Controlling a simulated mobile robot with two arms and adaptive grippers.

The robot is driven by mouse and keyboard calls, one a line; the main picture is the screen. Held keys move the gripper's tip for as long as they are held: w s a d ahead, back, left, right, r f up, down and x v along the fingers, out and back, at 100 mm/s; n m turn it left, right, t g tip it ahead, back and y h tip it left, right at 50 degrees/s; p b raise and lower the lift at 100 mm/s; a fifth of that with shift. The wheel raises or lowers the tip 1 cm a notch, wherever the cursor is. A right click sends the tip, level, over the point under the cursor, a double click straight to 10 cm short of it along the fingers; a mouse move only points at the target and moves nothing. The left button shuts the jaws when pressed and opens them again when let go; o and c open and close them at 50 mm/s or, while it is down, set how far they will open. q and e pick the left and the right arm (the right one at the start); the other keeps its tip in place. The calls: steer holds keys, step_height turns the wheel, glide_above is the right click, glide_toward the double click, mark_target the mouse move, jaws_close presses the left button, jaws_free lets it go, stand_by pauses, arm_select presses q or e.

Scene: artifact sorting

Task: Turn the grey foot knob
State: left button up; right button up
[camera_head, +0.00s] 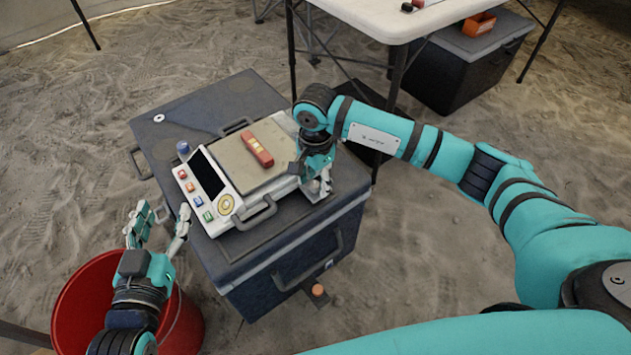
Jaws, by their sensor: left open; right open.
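A scale (236,165) with a flat tan pan and a white control panel stands on a dark blue case. A red bar with a pale label (257,150) lies on the pan. My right gripper (319,186) is at the scale's right side, pointing down, with its fingers open close to the case top. I cannot make out the grey foot knob; the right gripper and wrist cover that corner of the scale. A blue round knob (183,147) shows at the scale's far left corner. My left gripper (158,222) is open and empty above the red bucket, left of the case.
The dark blue case (290,245) has handles on its sides. A red bucket (190,325) stands at lower left. A white table (400,18) with a dark box (462,68) under it is at the back. Sand lies around.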

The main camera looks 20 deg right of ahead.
arm_select(q)
steer(key=shift+r, duration=0.15)
arm_select(e)
steer(key=shift+f, duration=0.1)
steer(key=shift+c, duration=0.4)
jaws_close()
steer(key=shift+m, duration=0.4)
steer(key=shift+m+p, duration=0.4)
steer(key=shift+m, duration=0.6)
steer(key=m+p, duration=0.1)
steer(key=m, duration=0.5)
steer(key=shift+p, duration=0.4)
steer(key=m+p, duration=0.1)
steer(key=m, duration=0.4)
steer(key=shift+p, duration=0.35)
arm_select(q)
steer(key=s+a+f+g+y, duration=0.1)
steer(key=s+a+f+g, duration=0.2)
steer(key=s+f+g, duration=0.3)
steer(key=s+a+f+g+y, duration=0.2)
steer(key=s+f+g, duration=0.4)
steer(key=s, duration=0.3)
steer(key=shift+a+f+n, duration=0.3)
steer(key=shift+a+f, duration=0.15)
steer(key=shift+f, duration=0.15)
arm_select(e)
steer(key=shift+m, duration=0.6)
